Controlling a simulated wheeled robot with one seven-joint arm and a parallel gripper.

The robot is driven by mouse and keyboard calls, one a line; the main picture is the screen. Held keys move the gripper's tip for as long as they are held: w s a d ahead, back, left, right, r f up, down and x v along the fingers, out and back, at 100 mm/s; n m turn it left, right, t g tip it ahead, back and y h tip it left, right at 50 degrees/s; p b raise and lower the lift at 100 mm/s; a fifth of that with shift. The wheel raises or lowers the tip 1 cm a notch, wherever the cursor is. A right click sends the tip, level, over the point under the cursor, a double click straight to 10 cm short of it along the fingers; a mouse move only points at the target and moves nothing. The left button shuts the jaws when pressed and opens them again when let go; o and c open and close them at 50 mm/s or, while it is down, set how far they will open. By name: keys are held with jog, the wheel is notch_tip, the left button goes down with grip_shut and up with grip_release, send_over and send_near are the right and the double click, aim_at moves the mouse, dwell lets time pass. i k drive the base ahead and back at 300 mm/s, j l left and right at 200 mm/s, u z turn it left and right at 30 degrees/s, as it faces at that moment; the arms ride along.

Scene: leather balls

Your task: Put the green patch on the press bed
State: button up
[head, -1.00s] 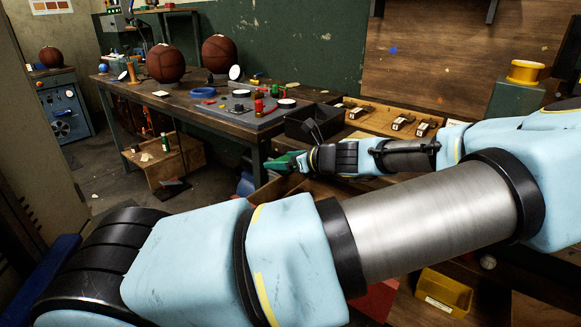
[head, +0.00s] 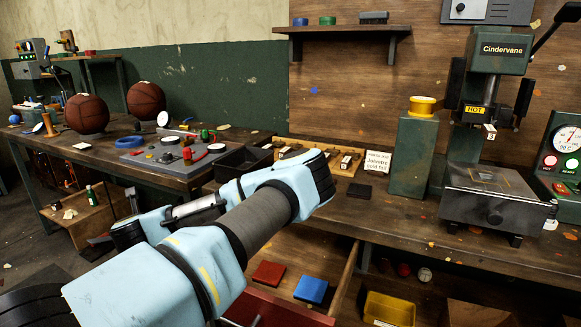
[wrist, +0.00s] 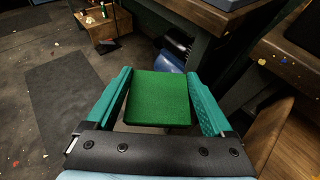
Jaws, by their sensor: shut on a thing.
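In the wrist view my gripper (wrist: 160,100) is shut on the green patch (wrist: 158,98), a flat square held between its two teal fingers. In the head view my gripper and the patch are hidden behind my arm. The press (head: 497,120) stands on the bench at the right of the head view, with a "HOT" label on its head. Its press bed (head: 490,186) is a flat metal plate below the raised head, with a faint yellowish square outline on it. My gripper is well away from the bed.
An open drawer (head: 342,283) holds a red patch (head: 268,273) and a blue patch (head: 312,289). A green post with a yellow roll (head: 423,106) stands left of the press. A small sign (head: 377,162) and a dark block (head: 359,191) are on the bench. A yellow bin (head: 388,309) sits below.

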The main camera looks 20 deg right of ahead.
aim_at(488, 177)
jog(key=k+l+u, duration=0.1)
jog(key=k+l, duration=0.3)
jog(key=l, duration=0.4)
jog(key=k+l+u, duration=0.15)
jog(key=k+l, duration=0.3)
jog(key=l, duration=0.35)
jog(key=k+l+u, duration=0.1)
jog(key=k+l, duration=0.35)
jog(key=l, duration=0.25)
jog(key=k+l+u, duration=0.1)
jog(key=k+l, duration=0.4)
jog(key=l, duration=0.2)
jog(key=k+l+u, duration=0.15)
jog(key=k+l, duration=0.35)
jog(key=l, duration=0.15)
